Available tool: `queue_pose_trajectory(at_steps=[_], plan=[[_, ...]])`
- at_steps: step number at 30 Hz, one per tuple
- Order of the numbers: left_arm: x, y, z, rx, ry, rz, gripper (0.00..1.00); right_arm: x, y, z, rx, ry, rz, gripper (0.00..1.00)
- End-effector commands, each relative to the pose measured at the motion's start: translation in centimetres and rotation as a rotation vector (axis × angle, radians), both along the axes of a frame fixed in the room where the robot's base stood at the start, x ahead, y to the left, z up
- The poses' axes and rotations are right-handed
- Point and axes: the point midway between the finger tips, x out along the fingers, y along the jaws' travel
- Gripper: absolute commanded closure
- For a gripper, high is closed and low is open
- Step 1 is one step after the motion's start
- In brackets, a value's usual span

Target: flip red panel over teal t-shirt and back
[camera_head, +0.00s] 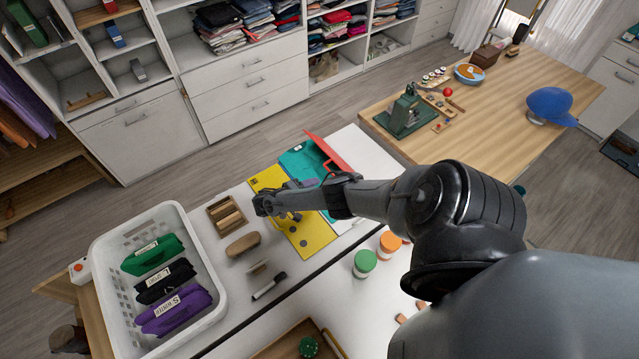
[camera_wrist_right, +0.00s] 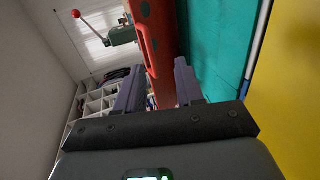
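The red panel (camera_head: 328,150) stands tilted up at the right side of the teal t-shirt (camera_head: 297,161), on a folding board with a yellow panel (camera_head: 318,236). My right gripper (camera_head: 318,180) is at the red panel's handle side. My right arm hides part of the shirt and board. In the right wrist view, the red panel (camera_wrist_right: 160,45) runs between the two fingers (camera_wrist_right: 155,80), which look closed on it. The teal t-shirt (camera_wrist_right: 220,50) and yellow panel (camera_wrist_right: 290,90) lie to its right. My left gripper is not in view.
A wooden tray (camera_head: 226,216), a brush (camera_head: 243,244) and a marker (camera_head: 269,286) lie left of the board. Green (camera_head: 364,263) and orange (camera_head: 389,244) lidded jars stand at the right. A green press (camera_head: 406,113) stands on the wooden table.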

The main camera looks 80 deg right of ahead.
Motion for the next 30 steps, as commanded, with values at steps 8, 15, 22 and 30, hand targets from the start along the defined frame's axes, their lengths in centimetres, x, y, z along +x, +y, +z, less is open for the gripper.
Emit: queue_pose_trajectory(at_steps=[8,15,22,30], plan=[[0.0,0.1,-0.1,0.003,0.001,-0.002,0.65,1.3,1.3,0.6,-0.001,0.001,0.000,0.63],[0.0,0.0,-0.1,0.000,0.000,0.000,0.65,1.3,1.4,0.7,-0.001,0.002,-0.001,0.63],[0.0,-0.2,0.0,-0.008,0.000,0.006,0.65,1.3,1.5,0.6,0.003,0.002,0.002,0.63],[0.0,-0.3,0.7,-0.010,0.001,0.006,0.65,2.2,8.5,-2.4,0.205,-0.012,0.132,0.63]])
